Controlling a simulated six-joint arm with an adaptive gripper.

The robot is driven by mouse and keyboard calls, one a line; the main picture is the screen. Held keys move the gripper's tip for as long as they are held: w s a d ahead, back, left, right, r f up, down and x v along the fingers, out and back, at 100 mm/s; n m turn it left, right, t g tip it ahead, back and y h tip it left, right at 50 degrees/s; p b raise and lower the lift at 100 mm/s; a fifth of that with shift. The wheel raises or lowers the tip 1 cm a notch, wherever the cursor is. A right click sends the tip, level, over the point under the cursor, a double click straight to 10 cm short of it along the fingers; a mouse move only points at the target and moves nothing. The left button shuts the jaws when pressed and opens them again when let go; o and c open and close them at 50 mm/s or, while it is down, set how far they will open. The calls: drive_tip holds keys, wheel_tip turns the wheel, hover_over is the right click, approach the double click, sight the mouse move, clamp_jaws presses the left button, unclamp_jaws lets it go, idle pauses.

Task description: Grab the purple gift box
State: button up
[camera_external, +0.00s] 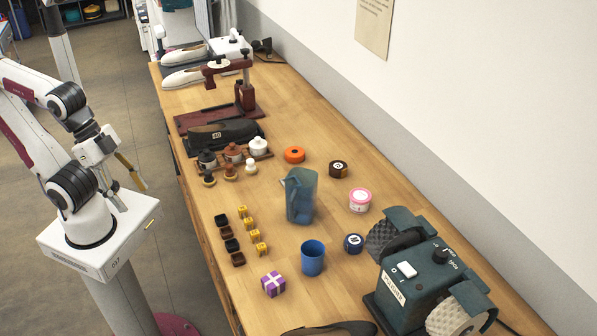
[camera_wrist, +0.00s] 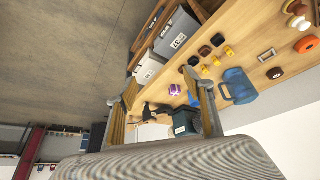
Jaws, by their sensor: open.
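The purple gift box (camera_external: 273,284) with a white ribbon cross sits on the wooden bench near its front edge, left of the blue cup (camera_external: 312,258). In the wrist view the small purple box (camera_wrist: 175,90) shows between my two fingers, well beyond their tips. My gripper (camera_external: 130,188) is left of the bench in the external view, over the floor side and apart from the box. In the wrist view my gripper (camera_wrist: 163,80) has its yellowish fingers spread wide, with nothing between them.
A translucent blue jug (camera_external: 301,197) stands behind the cup. A teal polishing machine (camera_external: 417,284) is right of the box, and a dark shoe (camera_external: 328,329) lies at the near edge. Small yellow blocks and dark trays (camera_external: 232,245) lie to the upper left. Bench directly around the box is bare.

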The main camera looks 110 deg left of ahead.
sight(271, 276)
drive_tip(key=w+a+f+g, duration=0.1)
drive_tip(key=w+f, duration=0.4)
drive_tip(key=w, duration=0.3)
drive_tip(key=w+a+f+m+g+h, duration=0.1)
drive_tip(key=w+a+f, duration=0.1)
drive_tip(key=w+f, duration=0.3)
drive_tip(key=w+a+f+m+g+h, duration=0.1)
drive_tip(key=w+f, duration=0.3)
drive_tip(key=w, duration=0.8)
drive_tip(key=shift+w+a+f, duration=0.3)
drive_tip(key=shift+f, duration=0.1)
drive_tip(key=shift+m, duration=0.7)
drive_tip(key=w, duration=0.3)
drive_tip(key=w+f, duration=0.1)
drive_tip(key=shift+w+a, duration=0.2)
drive_tip(key=shift+a, duration=0.1)
drive_tip(key=w+m, duration=0.1)
drive_tip(key=w+r+m+t, duration=0.1)
drive_tip(key=w+m, duration=0.1)
drive_tip(key=shift+w+a+r+t, duration=0.2)
drive_tip(key=shift+w+r+t, duration=0.2)
drive_tip(key=shift+x, duration=1.3)
